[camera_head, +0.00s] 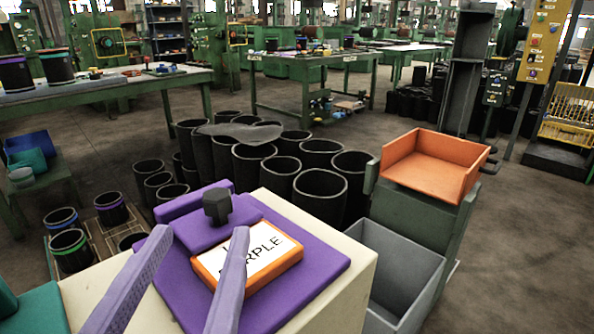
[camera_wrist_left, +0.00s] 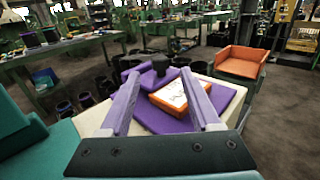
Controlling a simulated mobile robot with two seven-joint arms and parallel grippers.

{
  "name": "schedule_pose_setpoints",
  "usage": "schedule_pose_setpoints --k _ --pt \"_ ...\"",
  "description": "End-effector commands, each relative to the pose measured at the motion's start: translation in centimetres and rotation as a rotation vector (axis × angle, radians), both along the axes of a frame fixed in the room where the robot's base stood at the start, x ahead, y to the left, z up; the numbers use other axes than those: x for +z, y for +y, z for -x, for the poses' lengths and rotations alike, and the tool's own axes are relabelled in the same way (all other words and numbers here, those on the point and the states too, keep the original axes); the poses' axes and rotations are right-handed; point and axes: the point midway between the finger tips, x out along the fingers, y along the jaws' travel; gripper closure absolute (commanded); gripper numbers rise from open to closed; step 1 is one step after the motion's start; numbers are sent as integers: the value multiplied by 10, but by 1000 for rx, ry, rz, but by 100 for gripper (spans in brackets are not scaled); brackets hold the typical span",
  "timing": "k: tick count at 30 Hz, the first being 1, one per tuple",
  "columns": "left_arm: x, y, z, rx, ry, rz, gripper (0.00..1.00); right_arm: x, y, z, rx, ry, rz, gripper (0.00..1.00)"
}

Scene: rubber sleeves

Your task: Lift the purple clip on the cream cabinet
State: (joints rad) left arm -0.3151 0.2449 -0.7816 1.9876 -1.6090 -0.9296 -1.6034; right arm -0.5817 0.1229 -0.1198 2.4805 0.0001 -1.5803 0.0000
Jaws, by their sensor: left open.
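The purple clip (camera_head: 300,290) is a flat purple board with a raised purple block and a dark knob (camera_head: 217,206) at its back. It lies on top of the cream cabinet (camera_head: 345,285). An orange-framed white card (camera_head: 250,255), lettered partly "PURPLE", rests on it. My left gripper (camera_head: 202,235) is open, its two lilac fingers reaching over the near side of the clip. In the left wrist view the clip (camera_wrist_left: 160,122) shows between and beyond the fingers, with nothing held. One finger hides part of the card's lettering. My right gripper is not in view.
A grey bin (camera_head: 405,275) and an orange tray (camera_head: 430,172) on a green stand are to the right. Several black rubber sleeves (camera_head: 320,190) stand behind the cabinet. A teal surface (camera_head: 35,310) is at the near left. Green workbenches (camera_head: 130,85) stand farther back.

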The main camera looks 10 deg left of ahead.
Motion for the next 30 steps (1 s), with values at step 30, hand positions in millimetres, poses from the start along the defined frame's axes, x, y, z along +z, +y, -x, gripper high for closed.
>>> schedule_pose_setpoints --k 30 --pt "0 9 -72 1 2 3 64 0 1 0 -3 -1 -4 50"
